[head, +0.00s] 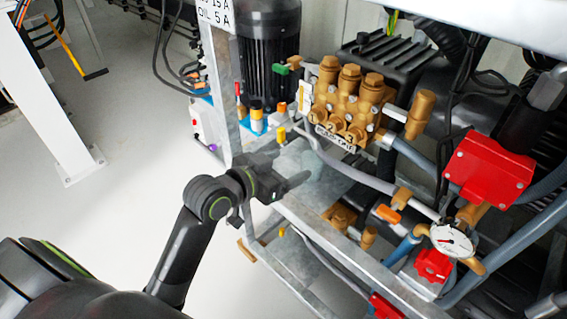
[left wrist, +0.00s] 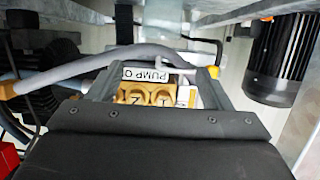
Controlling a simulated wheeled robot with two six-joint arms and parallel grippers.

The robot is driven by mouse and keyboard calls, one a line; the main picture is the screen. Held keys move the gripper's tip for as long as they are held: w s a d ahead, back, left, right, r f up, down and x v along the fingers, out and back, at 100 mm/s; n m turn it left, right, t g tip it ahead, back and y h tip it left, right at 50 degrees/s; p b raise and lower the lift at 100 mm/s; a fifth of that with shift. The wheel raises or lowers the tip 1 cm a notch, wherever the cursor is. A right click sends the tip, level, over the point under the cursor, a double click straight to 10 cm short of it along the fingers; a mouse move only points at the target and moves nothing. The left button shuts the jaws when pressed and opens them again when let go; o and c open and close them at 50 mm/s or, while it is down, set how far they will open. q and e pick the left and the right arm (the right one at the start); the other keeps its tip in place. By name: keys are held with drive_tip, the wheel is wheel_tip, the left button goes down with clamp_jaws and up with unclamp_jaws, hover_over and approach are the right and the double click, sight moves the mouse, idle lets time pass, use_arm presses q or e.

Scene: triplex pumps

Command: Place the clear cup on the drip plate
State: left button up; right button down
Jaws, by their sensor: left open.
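My left gripper (head: 296,169) is open in the head view, reaching in from the left over the metal frame below the brass pump. A faint, pale see-through shape that looks like the clear cup (head: 318,166) shows just beyond its fingertips; its outline is hard to make out, and I cannot tell whether it touches them. A bare grey metal plate (head: 318,196) lies below; I cannot tell if it is the drip plate. In the left wrist view, the open fingers (left wrist: 155,88) frame the pump's label, and no cup is clearly visible. My right gripper is not in view.
The brass pump (head: 348,100) and a grey hose (head: 345,170) are close beyond the gripper. Bottles with yellow and orange tops (head: 257,115) stand to its upper left. A pressure gauge (head: 451,240) and red box (head: 488,167) are at right.

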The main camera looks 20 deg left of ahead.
use_arm(q)
drive_tip(key=s+a+r+n+t+y, duration=0.1)
drive_tip(key=s+a+r+t+y, duration=0.1)
drive_tip(key=s+r+t, duration=0.4)
drive_tip(key=s+a+r+t+y, duration=0.2)
drive_tip(key=s+r+t, duration=0.4)
drive_tip(key=s, duration=0.4)
drive_tip(key=shift+a+r+n+t+y, duration=0.35)
drive_tip(key=shift+a+r, duration=0.2)
drive_tip(key=shift+a, duration=0.25)
drive_tip(key=shift+s, duration=0.1)
